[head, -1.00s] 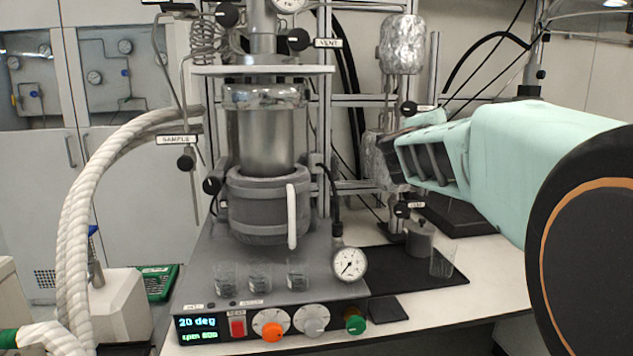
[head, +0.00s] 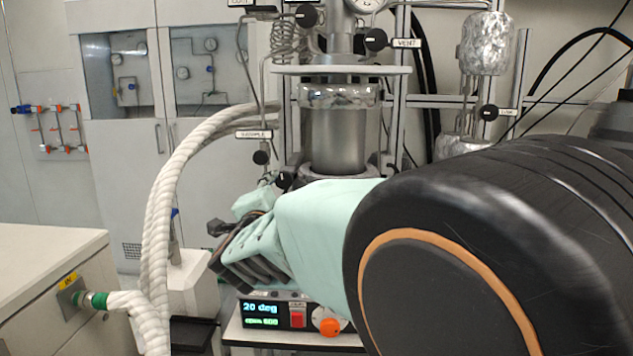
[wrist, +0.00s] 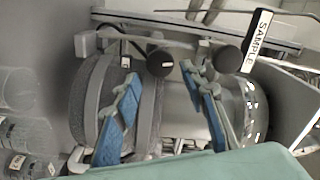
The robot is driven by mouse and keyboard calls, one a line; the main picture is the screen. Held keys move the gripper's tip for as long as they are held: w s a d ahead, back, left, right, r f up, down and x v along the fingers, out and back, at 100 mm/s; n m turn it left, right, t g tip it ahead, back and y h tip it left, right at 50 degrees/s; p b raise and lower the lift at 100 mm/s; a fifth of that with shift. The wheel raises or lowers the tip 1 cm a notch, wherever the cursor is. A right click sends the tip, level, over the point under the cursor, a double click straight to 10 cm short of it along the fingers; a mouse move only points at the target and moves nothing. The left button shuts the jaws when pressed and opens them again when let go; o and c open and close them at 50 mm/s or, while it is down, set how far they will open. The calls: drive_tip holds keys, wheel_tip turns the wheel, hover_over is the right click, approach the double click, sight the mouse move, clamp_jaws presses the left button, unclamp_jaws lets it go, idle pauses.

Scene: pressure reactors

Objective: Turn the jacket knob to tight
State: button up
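A black knob (head: 284,180) sits at the left side of the grey heating jacket, just above my gripper (head: 216,246) in the head view; I take it for the jacket knob. In the wrist view this black knob (wrist: 160,62) shows beyond and between the fingertips, with a small pale mark on it. My gripper (wrist: 161,74) is open and empty, its blue-padded fingers apart. I see no contact with the knob. The grey jacket (wrist: 95,100) shows at the left in the wrist view; in the head view my arm hides most of it.
The black SAMPLE knob (head: 261,157) hangs close above my gripper; it also shows in the wrist view (wrist: 230,59). Thick white hoses (head: 168,200) run down at the left. Glass beakers (wrist: 28,135) stand at the wrist view's left edge.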

sight(283, 181)
drive_tip(key=w, duration=0.7)
drive_tip(key=shift+w, duration=0.15)
drive_tip(key=shift+c, duration=0.6)
